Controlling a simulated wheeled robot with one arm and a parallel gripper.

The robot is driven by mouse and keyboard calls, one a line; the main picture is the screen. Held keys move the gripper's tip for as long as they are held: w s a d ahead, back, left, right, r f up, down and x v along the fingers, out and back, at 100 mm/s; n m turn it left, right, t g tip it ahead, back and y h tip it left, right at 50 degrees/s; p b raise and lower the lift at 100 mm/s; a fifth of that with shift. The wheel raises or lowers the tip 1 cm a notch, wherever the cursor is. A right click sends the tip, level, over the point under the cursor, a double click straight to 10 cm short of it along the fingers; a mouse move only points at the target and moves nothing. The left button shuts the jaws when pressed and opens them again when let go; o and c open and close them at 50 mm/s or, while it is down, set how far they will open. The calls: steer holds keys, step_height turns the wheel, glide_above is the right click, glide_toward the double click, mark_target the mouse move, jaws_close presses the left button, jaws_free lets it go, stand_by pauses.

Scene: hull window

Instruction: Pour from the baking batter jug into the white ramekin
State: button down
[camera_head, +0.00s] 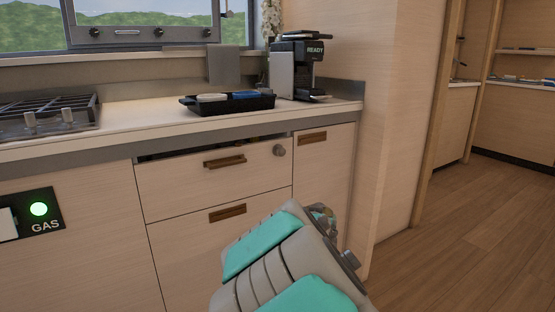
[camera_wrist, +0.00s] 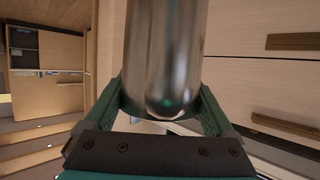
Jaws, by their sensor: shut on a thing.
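In the wrist view my gripper (camera_wrist: 160,98) has its green fingers on both sides of a shiny metal cylinder, which I take to be the batter jug (camera_wrist: 163,50). It is shut on the jug, whose upper part runs out of the picture. Whatever the jug contains is hidden. In the head view my arm reaches forward low in front of the drawers, and its far end hides the gripper and the jug. I cannot make out a white ramekin for certain in either view.
A black tray (camera_head: 228,108) with a pale item and a blue item sits on the counter (camera_head: 140,119). A coffee machine (camera_head: 296,69) stands right of it and a gas hob (camera_head: 47,115) left. The upper drawer (camera_head: 214,180) stands slightly open. Floor (camera_head: 470,235) is clear at right.

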steer(key=shift+m+h, duration=0.3)
steer(key=shift+h, duration=0.1)
steer(key=shift+s+d+f, duration=0.25)
steer(key=shift+s+d, duration=0.1)
steer(key=shift+d, duration=0.3)
steer(key=shift+s+d+f, duration=0.25)
steer(key=shift+s+d, duration=0.05)
steer(key=shift+d, duration=0.4)
steer(key=shift+s+d+f, duration=0.25)
steer(key=shift+s+d, duration=0.1)
steer(key=shift+d, duration=0.3)
